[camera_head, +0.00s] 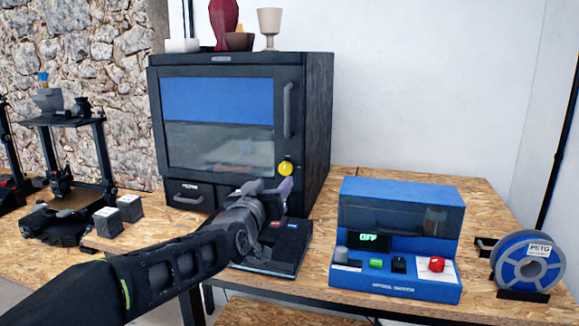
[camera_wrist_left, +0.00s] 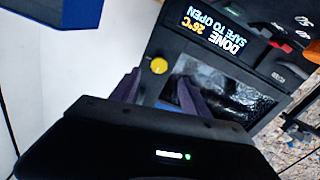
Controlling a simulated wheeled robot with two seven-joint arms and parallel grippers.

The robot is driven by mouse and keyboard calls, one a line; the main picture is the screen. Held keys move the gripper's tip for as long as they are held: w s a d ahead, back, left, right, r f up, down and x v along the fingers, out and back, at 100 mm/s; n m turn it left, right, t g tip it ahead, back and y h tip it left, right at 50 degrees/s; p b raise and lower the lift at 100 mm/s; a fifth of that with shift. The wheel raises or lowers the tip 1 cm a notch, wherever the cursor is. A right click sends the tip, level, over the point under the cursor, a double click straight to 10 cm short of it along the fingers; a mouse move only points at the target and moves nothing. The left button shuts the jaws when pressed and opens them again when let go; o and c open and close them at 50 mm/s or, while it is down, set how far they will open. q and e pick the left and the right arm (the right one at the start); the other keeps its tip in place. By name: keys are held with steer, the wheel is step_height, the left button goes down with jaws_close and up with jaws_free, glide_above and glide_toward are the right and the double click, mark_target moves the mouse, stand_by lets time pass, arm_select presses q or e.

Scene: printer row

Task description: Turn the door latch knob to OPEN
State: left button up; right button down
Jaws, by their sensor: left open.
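The yellow door latch knob (camera_head: 286,168) sits at the lower right of the dark printer's front, beside the closed windowed door (camera_head: 220,140). My left gripper (camera_head: 277,186) is just below and in front of the knob in the head view, with no visible contact. In the left wrist view the knob (camera_wrist_left: 158,65) lies ahead, between the two purple fingertips of my open, empty left gripper (camera_wrist_left: 159,77). Any marks around the knob are too small to read. My right gripper is not in view.
A display (camera_wrist_left: 213,33) reads "DONE 26°C SAFE TO OPEN", upside down. A black panel (camera_head: 290,240) lies under my left wrist. A blue control box (camera_head: 395,290) and a PETG spool (camera_head: 527,262) stand to the right. Cups and a vase (camera_head: 224,22) stand on top of the printer.

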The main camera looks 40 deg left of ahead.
mark_target(285, 169)
arm_select(q)
steer(key=shift+p+x, duration=1.05)
steer(key=shift+x, duration=3.1)
steer(key=shift+r, duration=0.1)
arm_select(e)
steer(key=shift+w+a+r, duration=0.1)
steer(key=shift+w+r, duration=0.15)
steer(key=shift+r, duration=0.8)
arm_select(q)
jaws_close()
